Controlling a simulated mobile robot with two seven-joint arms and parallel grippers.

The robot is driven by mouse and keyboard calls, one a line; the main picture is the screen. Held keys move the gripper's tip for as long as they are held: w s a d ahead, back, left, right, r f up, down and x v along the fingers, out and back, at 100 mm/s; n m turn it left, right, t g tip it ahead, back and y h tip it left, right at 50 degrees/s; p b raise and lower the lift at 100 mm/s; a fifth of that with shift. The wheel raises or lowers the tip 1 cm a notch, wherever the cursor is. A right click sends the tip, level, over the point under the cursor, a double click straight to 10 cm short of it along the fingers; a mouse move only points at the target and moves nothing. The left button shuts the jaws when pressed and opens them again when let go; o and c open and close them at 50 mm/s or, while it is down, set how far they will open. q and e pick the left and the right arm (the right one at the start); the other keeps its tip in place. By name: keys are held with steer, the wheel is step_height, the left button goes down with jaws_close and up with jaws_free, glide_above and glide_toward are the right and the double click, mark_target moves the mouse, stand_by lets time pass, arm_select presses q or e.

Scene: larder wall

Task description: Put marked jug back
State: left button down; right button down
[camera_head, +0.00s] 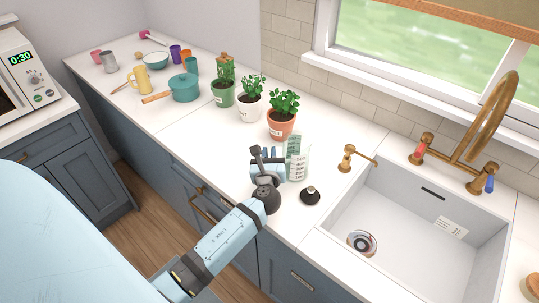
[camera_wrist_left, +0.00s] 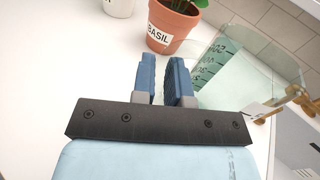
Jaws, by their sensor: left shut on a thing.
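The marked jug (camera_head: 298,166) is clear and greenish with printed measuring marks. It appears upright over the counter beside the sink; I cannot tell whether its base touches the counter. It also shows in the left wrist view (camera_wrist_left: 226,75), just right of the fingers. My left gripper (camera_head: 270,153) is at the jug's left side, and its two blue fingers show close together in the wrist view (camera_wrist_left: 164,80). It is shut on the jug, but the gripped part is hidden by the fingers. My right gripper is not in view.
Potted herbs, including a basil pot (camera_head: 281,129), stand behind the jug. A teal pot (camera_head: 184,90) and several cups stand farther left. White counter (camera_head: 190,135) is clear left of the gripper.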

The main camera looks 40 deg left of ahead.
arm_select(q)
steer(key=shift+f, duration=0.1)
steer(key=c, duration=1.1)
jaws_free()
steer(key=shift+c, duration=0.2)
steer(key=shift+s+d, duration=0.1)
steer(key=b+v, duration=0.1)
steer(key=v, duration=1)
steer(key=shift+s+d+b, duration=0.2)
steer(key=shift+s+b, duration=0.1)
steer(key=shift+s, duration=0.05)
